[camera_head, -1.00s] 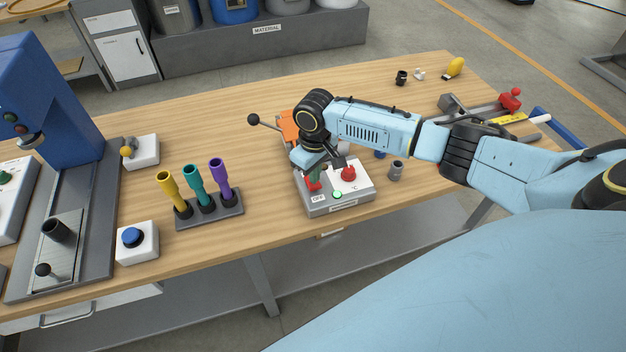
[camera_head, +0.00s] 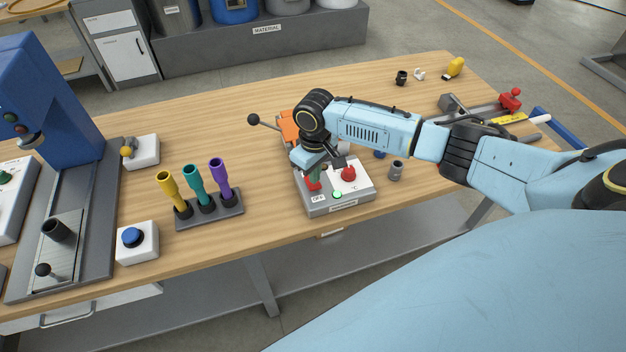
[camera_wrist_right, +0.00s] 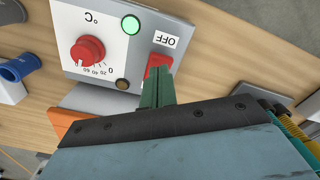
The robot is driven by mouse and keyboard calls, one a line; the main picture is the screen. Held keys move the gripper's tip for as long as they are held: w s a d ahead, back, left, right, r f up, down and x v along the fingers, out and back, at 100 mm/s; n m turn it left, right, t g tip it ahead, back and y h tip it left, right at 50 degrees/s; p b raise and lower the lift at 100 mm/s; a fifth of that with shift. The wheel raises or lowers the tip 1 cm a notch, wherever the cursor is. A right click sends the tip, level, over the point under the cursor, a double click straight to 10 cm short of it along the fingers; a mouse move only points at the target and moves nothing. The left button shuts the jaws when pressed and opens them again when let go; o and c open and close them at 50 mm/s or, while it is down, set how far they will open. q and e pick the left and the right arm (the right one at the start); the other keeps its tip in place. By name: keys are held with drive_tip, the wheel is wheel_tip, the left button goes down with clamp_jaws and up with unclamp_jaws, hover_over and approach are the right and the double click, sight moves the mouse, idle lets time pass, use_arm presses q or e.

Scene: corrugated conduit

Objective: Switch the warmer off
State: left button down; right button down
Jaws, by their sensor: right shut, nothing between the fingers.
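The warmer is a light grey box (camera_head: 350,205) on the bench, with a red dial (camera_head: 348,174), a bright green lamp (camera_head: 337,194) and a red switch (camera_head: 313,186) beside an OFF label. The right wrist view shows the switch (camera_wrist_right: 160,64), the dial (camera_wrist_right: 87,50), the bright green lamp (camera_wrist_right: 131,25) and a dark round lamp (camera_wrist_right: 122,84). My right gripper (camera_head: 314,178) is shut and empty, its green fingertips (camera_wrist_right: 157,80) at the red switch and covering part of it. I cannot tell whether they touch it. My left gripper is out of view.
An orange block (camera_head: 289,128) and a black-knobbed lever (camera_head: 254,119) are behind the warmer. A small grey cylinder (camera_head: 396,171) stands to its right. A rack (camera_head: 222,217) with yellow, teal and purple tubes is to the left. The bench between rack and warmer is clear.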

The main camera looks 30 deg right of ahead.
drive_tip(key=shift+f+b, duration=0.5)
drive_tip(key=shift+f, duration=0.6)
idle(0.6)
drive_tip(key=shift+s, duration=0.1)
drive_tip(key=shift+r+p, duration=0.75)
drive_tip(key=shift+p, duration=0.2)
wheel_tip(320, 180, up, 6)
drive_tip(key=p, duration=0.6)
drive_tip(key=shift+f+p, duration=0.15)
drive_tip(key=shift+p, duration=0.15)
drive_tip(key=shift+f, duration=0.1)
